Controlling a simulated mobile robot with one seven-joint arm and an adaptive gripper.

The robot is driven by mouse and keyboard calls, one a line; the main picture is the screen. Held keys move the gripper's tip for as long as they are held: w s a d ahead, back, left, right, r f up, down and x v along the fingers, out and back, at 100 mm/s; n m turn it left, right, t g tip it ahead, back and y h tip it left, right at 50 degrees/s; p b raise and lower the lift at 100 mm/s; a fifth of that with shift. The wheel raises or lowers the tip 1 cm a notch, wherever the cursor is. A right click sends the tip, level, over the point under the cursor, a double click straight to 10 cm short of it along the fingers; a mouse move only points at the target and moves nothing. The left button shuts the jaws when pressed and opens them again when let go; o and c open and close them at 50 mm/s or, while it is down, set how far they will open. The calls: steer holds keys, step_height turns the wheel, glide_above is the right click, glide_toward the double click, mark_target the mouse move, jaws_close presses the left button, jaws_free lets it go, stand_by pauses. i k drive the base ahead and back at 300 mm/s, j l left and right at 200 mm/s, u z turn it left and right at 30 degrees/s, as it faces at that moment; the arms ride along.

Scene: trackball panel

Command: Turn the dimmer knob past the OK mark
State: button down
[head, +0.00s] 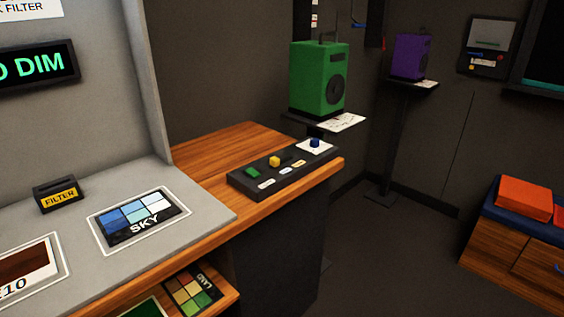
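A dark control panel (292,155) sits on the wooden counter in the middle of the head view. It carries a green control (252,172) at its left, a yellow control (275,161) near the middle and a blue knob (314,142) on a white plate at its right end. Small pale labels lie along its front, too small to read. I cannot tell which control is the dimmer knob, and no OK mark is legible. A black display (36,68) on the grey wall ends in "O DIM" in green letters, cut off at the left. My gripper is not in view.
The wooden counter (215,140) is bare behind the panel. A grey worktop (90,228) at left holds a SKY card (140,217) and a FILTER block (58,194). An open drawer (215,300) juts out below.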

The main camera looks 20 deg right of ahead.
mark_target(315, 142)
steer(key=i+z, duration=0.2)
steer(key=z, duration=1.35)
steer(key=i+j, duration=0.95)
steer(key=i, duration=0.25)
